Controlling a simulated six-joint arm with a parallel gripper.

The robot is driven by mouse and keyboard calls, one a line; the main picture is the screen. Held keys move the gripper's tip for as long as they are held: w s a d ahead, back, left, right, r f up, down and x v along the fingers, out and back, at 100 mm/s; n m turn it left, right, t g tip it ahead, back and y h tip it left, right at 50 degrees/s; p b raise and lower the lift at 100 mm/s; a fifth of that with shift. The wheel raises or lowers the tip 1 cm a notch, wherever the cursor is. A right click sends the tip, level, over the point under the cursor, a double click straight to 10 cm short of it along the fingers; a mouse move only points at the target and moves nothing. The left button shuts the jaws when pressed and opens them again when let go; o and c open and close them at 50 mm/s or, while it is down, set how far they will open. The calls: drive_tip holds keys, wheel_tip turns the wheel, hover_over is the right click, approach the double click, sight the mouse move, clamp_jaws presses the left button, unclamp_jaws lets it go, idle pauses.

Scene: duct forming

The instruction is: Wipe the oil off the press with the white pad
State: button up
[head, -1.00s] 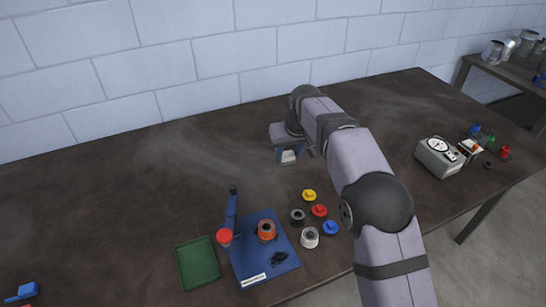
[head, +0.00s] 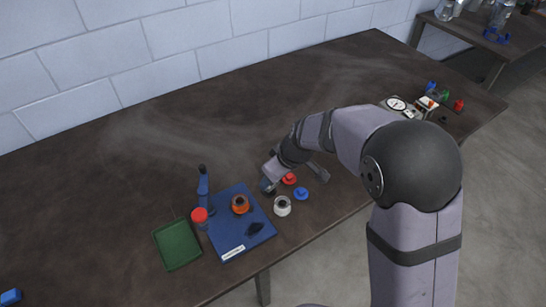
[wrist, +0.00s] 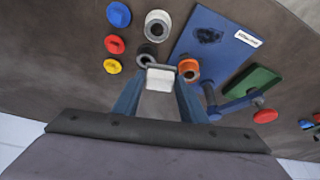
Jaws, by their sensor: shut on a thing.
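The press is a blue plate (head: 228,226) with an orange ring-shaped part (head: 240,204) and an upright blue lever (head: 203,188). A dark oil patch (head: 255,229) lies on the plate near its right edge, and it also shows in the wrist view (wrist: 209,35). My gripper (wrist: 160,78) is shut on the white pad (wrist: 159,80), which sits between the fingertips. In the head view my gripper (head: 268,184) is right of and behind the press, apart from the oil. The pad is hidden there.
A white ring (head: 282,206), a blue knob (head: 301,194) and a red knob (head: 289,179) stand right of the press. The wrist view adds a yellow knob (wrist: 112,66) and a dark ring (wrist: 146,54). A green tray (head: 177,245) lies left. The table's back left is clear.

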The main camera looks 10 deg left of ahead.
drive_tip(key=s+f+n+g, duration=0.2)
drive_tip(key=s+n+g, duration=0.2)
drive_tip(key=s+n, duration=0.3)
drive_tip(key=n, duration=0.3)
drive_tip(key=shift+f+y, duration=0.3)
drive_tip(key=shift+f, duration=0.05)
drive_tip(key=n+g+h, duration=0.1)
drive_tip(key=n, duration=0.3)
drive_tip(key=shift+s, duration=0.15)
drive_tip(key=shift+c, duration=0.7)
drive_tip(key=shift+n+g, duration=0.3)
drive_tip(key=shift+n, duration=0.4)
drive_tip(key=shift+c, duration=0.7)
